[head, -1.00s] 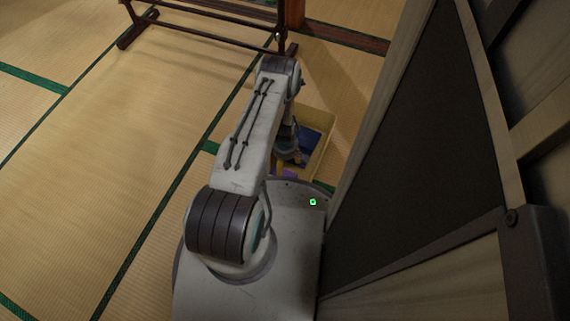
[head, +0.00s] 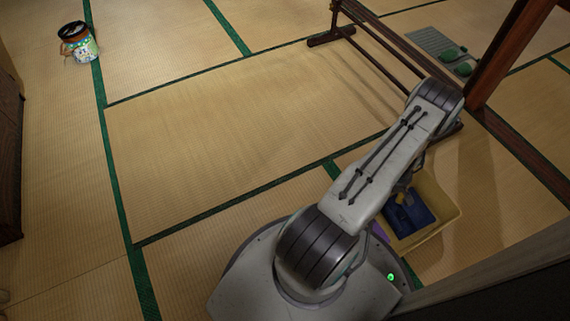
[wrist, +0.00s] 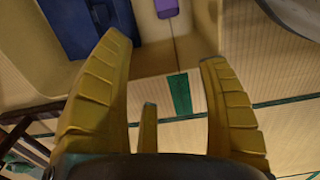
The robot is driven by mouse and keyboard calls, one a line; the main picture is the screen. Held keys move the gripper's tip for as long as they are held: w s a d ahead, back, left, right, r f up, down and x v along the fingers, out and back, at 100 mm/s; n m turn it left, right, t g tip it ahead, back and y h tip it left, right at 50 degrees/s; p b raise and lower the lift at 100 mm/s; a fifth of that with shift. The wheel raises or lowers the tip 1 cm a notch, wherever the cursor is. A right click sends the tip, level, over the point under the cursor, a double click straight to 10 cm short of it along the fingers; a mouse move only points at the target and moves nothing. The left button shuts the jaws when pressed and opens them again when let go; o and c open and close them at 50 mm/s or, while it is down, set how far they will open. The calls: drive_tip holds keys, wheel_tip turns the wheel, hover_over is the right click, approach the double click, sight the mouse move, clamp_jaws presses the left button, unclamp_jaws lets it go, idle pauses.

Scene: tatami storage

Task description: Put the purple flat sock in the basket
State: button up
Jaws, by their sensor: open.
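A small purple piece, which looks like the sock, shows at the top of the wrist view (wrist: 166,8) and at the near left edge of a yellow bin in the head view (head: 380,232). I cannot tell whether it lies in the bin or beside it. The open-topped yellow bin (head: 438,233) stands beside my base, with a dark blue thing (head: 412,212) inside. My gripper (wrist: 164,52) is open, with nothing between its yellow fingers. It hangs over the bin's edge, and my arm mostly hides it in the head view.
A patterned container with a dark rim (head: 80,42) stands on the tatami at upper left. A dark wooden rack (head: 375,50) stands behind the bin, with a grey mat holding green things (head: 440,48) beyond.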

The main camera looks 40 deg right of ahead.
drive_tip(key=w+a+r, duration=0.3)
drive_tip(key=w+r, duration=1.2)
drive_tip(key=r, duration=0.1)
drive_tip(key=w+a+r+n, duration=0.1)
drive_tip(key=w+a+r, duration=0.8)
drive_tip(key=a+r, duration=0.25)
drive_tip(key=a+r+n+t, duration=0.1)
drive_tip(key=a+r, duration=0.9)
drive_tip(key=a, duration=0.4)
drive_tip(key=s+a+r, duration=0.2)
drive_tip(key=s+a, duration=0.2)
drive_tip(key=a, duration=0.3)
drive_tip(key=s+a+r+t, duration=0.1)
drive_tip(key=s+a+r, duration=0.2)
drive_tip(key=s+a, duration=0.2)
drive_tip(key=shift+s+a+r+n, duration=0.25)
drive_tip(key=shift+a+r+n, duration=0.05)
drive_tip(key=shift+a, duration=0.65)
drive_tip(key=shift+r, duration=0.1)
